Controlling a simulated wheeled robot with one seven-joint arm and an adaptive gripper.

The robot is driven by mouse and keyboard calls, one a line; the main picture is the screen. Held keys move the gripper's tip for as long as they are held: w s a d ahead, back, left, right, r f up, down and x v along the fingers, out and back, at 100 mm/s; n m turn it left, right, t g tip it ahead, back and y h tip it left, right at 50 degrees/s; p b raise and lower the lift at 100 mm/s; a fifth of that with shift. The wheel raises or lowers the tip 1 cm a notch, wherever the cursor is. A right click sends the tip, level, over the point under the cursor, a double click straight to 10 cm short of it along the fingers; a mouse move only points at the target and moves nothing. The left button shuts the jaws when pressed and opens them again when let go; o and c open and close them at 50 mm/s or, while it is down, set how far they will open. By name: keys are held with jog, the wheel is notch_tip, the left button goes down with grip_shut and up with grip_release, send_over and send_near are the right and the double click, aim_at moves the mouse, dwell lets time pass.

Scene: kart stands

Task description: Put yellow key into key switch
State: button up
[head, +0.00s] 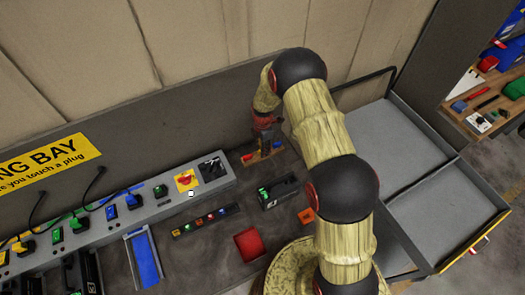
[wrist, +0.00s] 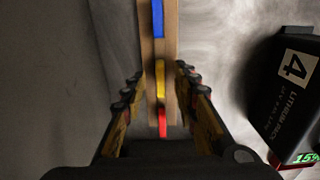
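The yellow key (wrist: 160,78) stands in a narrow wooden holder (wrist: 146,50), between a blue key (wrist: 158,18) and a red key (wrist: 162,122). My gripper (wrist: 158,73) is open, with one finger on each side of the holder and the yellow key between the fingertips. I see no clear contact. In the head view my gripper (head: 265,132) points down over the wooden holder (head: 262,155) and partly hides the keys. A black panel (head: 212,168) at the right end of the grey charging rail may be the key switch; its details are too small to tell.
A black battery marked 4 (wrist: 297,85) stands right of my gripper and also shows in the head view (head: 279,191). A red emergency button (head: 185,180) on a yellow plate is beside the black panel. A red block (head: 249,245) lies nearer on the bench.

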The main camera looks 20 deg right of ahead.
jog(key=shift+f, duration=0.3)
jog(key=shift+c, duration=0.8)
grip_shut()
